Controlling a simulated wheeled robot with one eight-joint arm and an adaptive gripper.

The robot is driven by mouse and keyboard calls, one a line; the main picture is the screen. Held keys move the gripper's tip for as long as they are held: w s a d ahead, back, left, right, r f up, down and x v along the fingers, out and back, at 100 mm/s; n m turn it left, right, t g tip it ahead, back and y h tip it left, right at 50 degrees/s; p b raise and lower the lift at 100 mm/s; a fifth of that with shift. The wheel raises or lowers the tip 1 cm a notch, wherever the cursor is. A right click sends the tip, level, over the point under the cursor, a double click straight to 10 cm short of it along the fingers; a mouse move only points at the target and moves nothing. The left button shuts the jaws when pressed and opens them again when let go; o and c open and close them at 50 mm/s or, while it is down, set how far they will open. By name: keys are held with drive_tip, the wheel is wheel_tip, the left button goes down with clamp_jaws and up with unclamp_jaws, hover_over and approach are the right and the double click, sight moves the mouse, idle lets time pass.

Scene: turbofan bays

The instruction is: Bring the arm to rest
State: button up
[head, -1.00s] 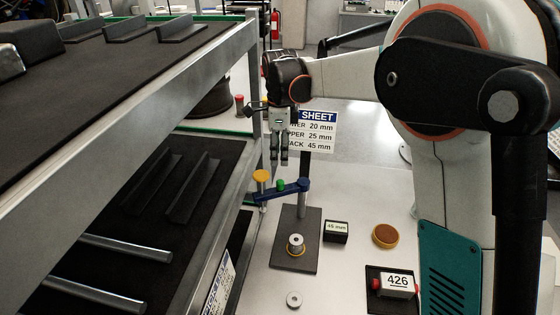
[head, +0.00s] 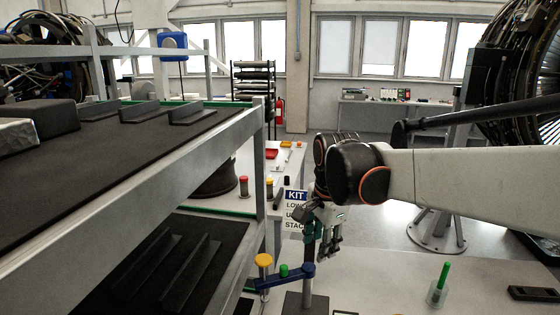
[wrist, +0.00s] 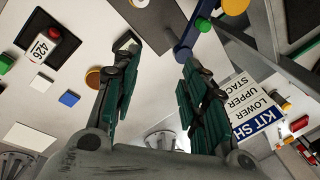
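My gripper (head: 328,248) hangs fingers down above the white table in the head view, in front of the kit sheet sign (head: 296,212) and close to the post of the blue-armed stand (head: 285,276). In the wrist view my gripper (wrist: 160,55) shows two green-padded fingers spread apart with nothing between them. My forearm (head: 470,178) stretches in from the right edge, roughly level. I cannot tell whether the gripper touches the stand.
A grey rack (head: 185,162) with dark shelves fills the left side. A green marker in a holder (head: 438,286) stands at the right of the table. The wrist view shows the 426 block (wrist: 42,49) and an orange-rimmed disc (wrist: 94,78). An engine (head: 525,75) stands back right.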

drive_tip(key=s+d+f+n+t+b, duration=0.1)
drive_tip(key=s+d+f+n, duration=0.2)
drive_tip(key=s, duration=0.4)
drive_tip(key=s+d+f+n+t+b, duration=0.2)
drive_tip(key=s+d+f+n, duration=0.1)
drive_tip(key=s, duration=0.4)
drive_tip(key=s+d+f+n+t+b, duration=0.1)
drive_tip(key=s+d+f+n+b, duration=0.1)
drive_tip(key=s+n, duration=0.4)
drive_tip(key=s+d+f, duration=0.1)
drive_tip(key=d, duration=0.1)
drive_tip(key=shift+s+d+f+n+t, duration=0.2)
drive_tip(key=shift+d+f+n+t, duration=0.1)
drive_tip(key=shift+t, duration=0.1)
idle(0.6)
